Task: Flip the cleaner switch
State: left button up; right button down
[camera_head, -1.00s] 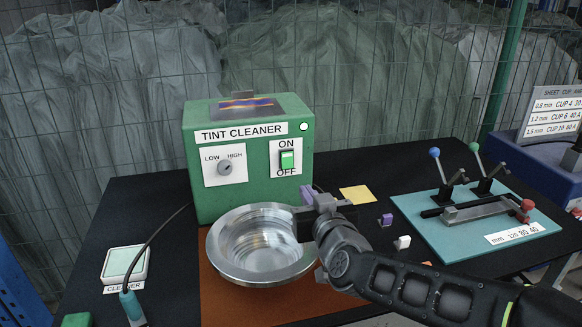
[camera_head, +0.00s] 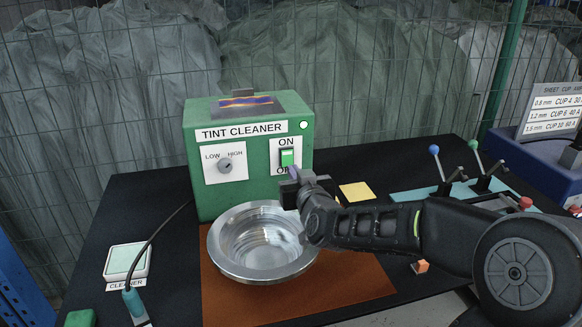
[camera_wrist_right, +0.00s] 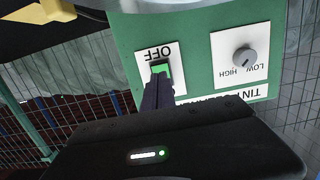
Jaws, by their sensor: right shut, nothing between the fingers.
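The green tint cleaner box (camera_head: 245,190) stands at the back of the black table. Its ON/OFF switch (camera_head: 287,158) is a green rocker on a white plate at the right of the front face. My right gripper (camera_head: 294,174) is shut and empty, with its tips just below the switch and partly over the OFF label. In the wrist view, the shut fingertips (camera_wrist_right: 158,82) reach the green rocker (camera_wrist_right: 161,70), seen upside down, and cover part of it. I cannot tell whether they touch it. My left gripper is not in view.
A metal bowl (camera_head: 262,268) sits in front of the box, under my right wrist, on a brown mat (camera_head: 350,281). A LOW/HIGH knob (camera_head: 225,165) is left of the switch. A lever board (camera_head: 408,197) is at right. A cleaner pad (camera_head: 126,259) is at left.

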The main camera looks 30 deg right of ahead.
aim_at(288, 160)
jog(key=shift+x, duration=1.7)
jog(key=t+b, duration=0.1)
jog(key=b, duration=0.4)
jog(key=t+b, duration=0.1)
jog(key=b, duration=0.5)
jog(key=shift+w+d+t+h, duration=0.1)
jog(key=shift+w+t+h, duration=0.2)
jog(key=shift+h, duration=0.1)
jog(key=r+p, duration=0.1)
jog(key=r, duration=0.5)
jog(key=r+p, duration=0.1)
jog(key=r, duration=0.2)
jog(key=shift+s+a+p, duration=0.1)
jog(key=shift+a+p, duration=0.2)
jog(key=shift+d+r, duration=0.2)
jog(key=shift+r, duration=0.05)
jog(key=shift+f, duration=0.15)
